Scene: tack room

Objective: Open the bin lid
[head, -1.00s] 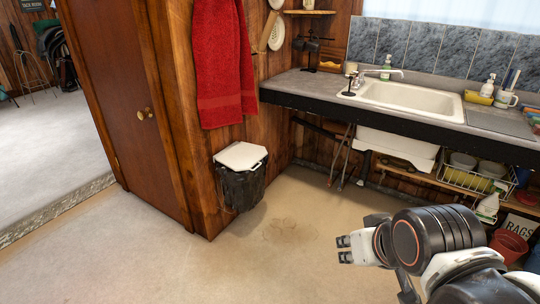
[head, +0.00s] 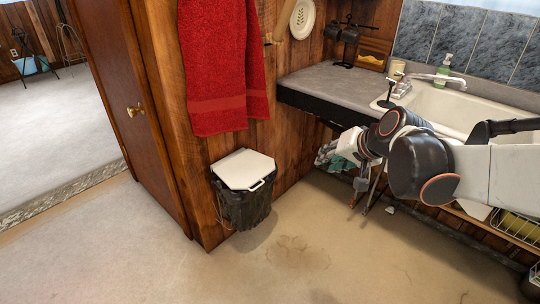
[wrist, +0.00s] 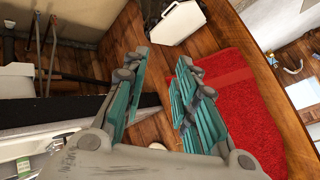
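The bin (head: 245,211) is dark and stands on the floor against the wood wall. Its white lid (head: 242,169) lies flat across the top, with a small handle (head: 258,186) at the front right edge. In the wrist view the lid (wrist: 180,24) is at the top, beyond my fingertips, and part of the bin is out of frame. My gripper (head: 325,155) is right of the bin and apart from it, below the counter's front edge. In the wrist view my gripper (wrist: 160,62) has its teal fingers spread with nothing between them.
A red towel (head: 222,70) hangs on the wall above the bin. The counter (head: 335,88) and sink (head: 465,110) are at the right, close to my arm. A wooden door (head: 125,100) is at the left. The floor before the bin is clear.

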